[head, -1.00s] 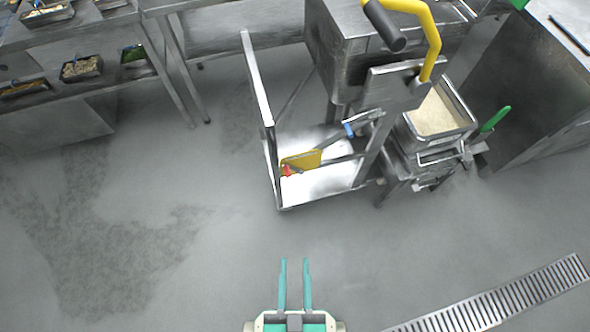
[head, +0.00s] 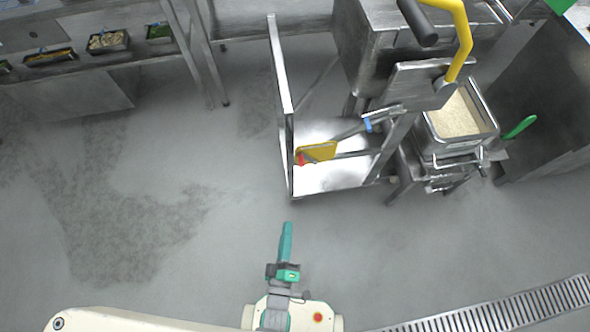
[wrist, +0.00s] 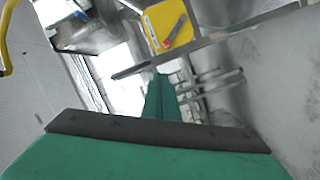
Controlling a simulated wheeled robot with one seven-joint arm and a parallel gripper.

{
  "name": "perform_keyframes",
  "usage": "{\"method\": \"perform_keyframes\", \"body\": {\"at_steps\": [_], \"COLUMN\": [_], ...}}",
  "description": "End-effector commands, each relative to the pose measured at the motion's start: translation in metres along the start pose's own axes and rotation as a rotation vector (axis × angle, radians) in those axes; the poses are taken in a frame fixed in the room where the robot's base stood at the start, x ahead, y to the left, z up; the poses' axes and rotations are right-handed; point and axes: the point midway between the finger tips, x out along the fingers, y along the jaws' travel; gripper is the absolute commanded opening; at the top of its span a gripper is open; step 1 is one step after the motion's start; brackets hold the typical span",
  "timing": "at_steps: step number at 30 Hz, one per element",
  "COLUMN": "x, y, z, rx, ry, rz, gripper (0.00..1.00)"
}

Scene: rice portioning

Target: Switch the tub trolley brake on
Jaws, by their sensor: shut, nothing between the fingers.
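A low metal trolley frame with a bright, shiny deck (head: 330,180) stands right of centre in the head view. On its left part is a yellow plate (head: 322,150) with a small red-ended lever (head: 301,159). In the wrist view, the yellow plate (wrist: 158,22) and the red and grey lever (wrist: 177,30) show at top centre. My gripper (head: 287,225) is shut and empty, its teal fingers pointing toward the trolley from the near side. In the wrist view my fingers (wrist: 161,85) appear below the plate, apart from it. Which way the lever is set is unclear.
A tub of rice (head: 462,115) stands right of the trolley, near a yellow curved handle (head: 462,40) and a green handle (head: 520,127). A tall metal upright (head: 281,90) edges the trolley's left side. A floor drain (head: 500,310) lies at lower right. The left floor is clear.

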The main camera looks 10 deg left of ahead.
Motion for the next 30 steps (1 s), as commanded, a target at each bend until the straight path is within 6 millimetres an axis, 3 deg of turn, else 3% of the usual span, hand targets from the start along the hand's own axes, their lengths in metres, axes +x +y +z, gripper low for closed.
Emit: {"method": "perform_keyframes", "body": {"at_steps": [6, 15, 21, 30], "x": [0.050, 0.108, 0.125, 0.127], "y": [-0.040, -0.073, -0.080, -0.081], "z": [0.005, 0.009, 0.011, 0.011], "rx": [-0.349, -0.777, -0.911, -0.933], "ry": [0.035, 0.059, 0.063, 0.063], "rz": [0.052, 0.125, 0.150, 0.154], "gripper": [0.00, 0.00, 0.00, 0.00]}}
